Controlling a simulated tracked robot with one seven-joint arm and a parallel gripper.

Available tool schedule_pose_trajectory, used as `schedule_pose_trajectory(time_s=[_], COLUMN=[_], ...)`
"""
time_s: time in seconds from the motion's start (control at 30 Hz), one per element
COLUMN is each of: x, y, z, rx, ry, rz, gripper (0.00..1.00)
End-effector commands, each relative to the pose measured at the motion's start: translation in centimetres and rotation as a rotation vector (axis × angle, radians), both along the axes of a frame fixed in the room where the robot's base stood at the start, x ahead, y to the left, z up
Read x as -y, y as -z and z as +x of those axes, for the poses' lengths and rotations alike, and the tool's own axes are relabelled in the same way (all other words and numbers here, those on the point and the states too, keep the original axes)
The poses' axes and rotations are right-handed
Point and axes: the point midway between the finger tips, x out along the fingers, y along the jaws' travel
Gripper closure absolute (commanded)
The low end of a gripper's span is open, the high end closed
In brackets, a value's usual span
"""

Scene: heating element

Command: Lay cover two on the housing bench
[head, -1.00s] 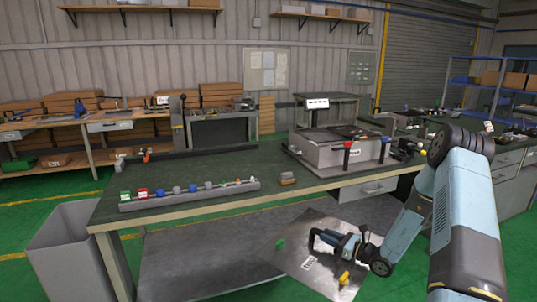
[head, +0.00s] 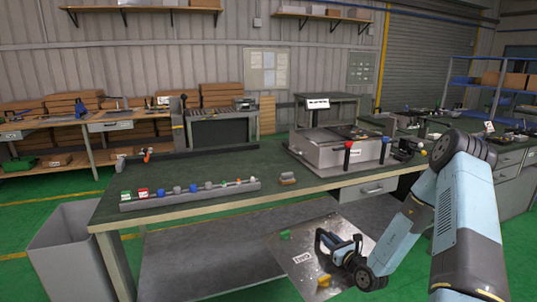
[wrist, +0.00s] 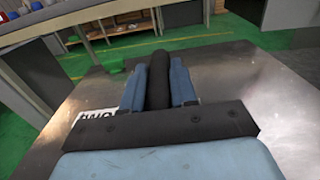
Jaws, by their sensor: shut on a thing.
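Cover two is a flat metal plate (head: 292,262) with a "TWO" label, a green knob, a yellow knob and a dark handle. In the head view it is in front of the bench, below the level of its top. My gripper (head: 335,245) is shut on the handle. In the wrist view the black handle bar (wrist: 158,80) lies between the fingers, and the plate (wrist: 255,85) spreads out beneath. The green-topped bench (head: 225,205) stands in front of me.
A long tray (head: 190,198) of several coloured parts lies along the bench's front left. A small brown block (head: 287,179) sits near the front edge. The bench middle is mostly clear. A grey bin (head: 72,255) stands at left, and a drawer (head: 370,188) hangs under the right end.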

Motion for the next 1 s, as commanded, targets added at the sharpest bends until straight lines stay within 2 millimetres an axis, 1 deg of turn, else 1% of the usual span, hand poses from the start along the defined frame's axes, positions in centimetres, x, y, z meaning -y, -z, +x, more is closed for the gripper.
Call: schedule_pose_trajectory(time_s=[0.13, 0.3, 0.6, 0.8, 1.0], x=[-0.3, -0.3, 0.0, 0.2, 0.2], y=[1.0, 2.0, 3.3, 3.6, 3.7], z=[-1.1, -2.4, -4.3, -5.1, -5.3], rx=[-0.003, -0.003, -0.001, 0.001, 0.003], ry=[0.090, 0.210, 0.373, 0.431, 0.449], rz=[0.007, 0.006, 0.005, 0.002, 0.000], gripper=[1.00, 1.00, 1.00, 1.00, 1.00])
